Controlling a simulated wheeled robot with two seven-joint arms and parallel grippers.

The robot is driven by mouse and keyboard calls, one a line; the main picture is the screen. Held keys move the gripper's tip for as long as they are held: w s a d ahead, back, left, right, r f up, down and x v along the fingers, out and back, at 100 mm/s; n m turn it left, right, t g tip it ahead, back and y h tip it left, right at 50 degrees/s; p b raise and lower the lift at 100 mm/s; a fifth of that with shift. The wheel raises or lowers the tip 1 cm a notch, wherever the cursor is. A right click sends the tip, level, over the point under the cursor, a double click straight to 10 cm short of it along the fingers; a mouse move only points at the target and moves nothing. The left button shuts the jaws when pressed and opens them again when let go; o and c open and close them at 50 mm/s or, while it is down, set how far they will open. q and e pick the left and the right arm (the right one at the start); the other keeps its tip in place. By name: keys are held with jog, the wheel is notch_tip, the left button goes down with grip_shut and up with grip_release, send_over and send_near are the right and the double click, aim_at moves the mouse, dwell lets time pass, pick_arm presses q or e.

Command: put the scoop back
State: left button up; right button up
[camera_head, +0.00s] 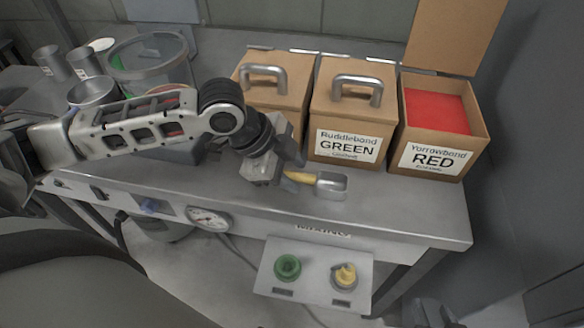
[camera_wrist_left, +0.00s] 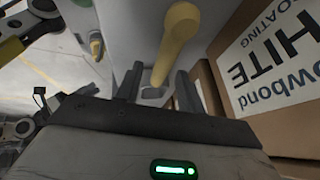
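The scoop (camera_head: 331,186), with a yellow handle and a grey metal head, is at the bench in front of the GREEN box, its head pointing right in the head view. My left gripper (camera_head: 291,170) is at the handle's left end, with its fingers on either side of the handle. In the left wrist view the yellow handle (camera_wrist_left: 176,38) passes between the fingers (camera_wrist_left: 158,82), with visible gaps beside it. The gripper looks open. Dark parts at the bottom right edge look like my right gripper (camera_head: 432,313), mostly cut off.
The GREEN box (camera_head: 350,110) has a closed handled lid. Left of it stands another lidded box (camera_head: 284,95), labelled WHITE in the wrist view (camera_wrist_left: 275,60). The RED box (camera_head: 437,120) is open with red contents. A clear tub (camera_head: 150,60) and metal cups stand left. The front right bench is clear.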

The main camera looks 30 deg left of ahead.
pick_arm(q)
jog(key=shift+r, duration=0.2)
jog(key=p+v, duration=0.1)
jog(key=v, duration=1.1)
pick_arm(e)
jog(key=shift+s+d, duration=0.1)
jog(key=shift+d, duration=0.05)
pick_arm(q)
jog(key=shift+f, duration=0.15)
pick_arm(e)
jog(key=shift+r, duration=0.2)
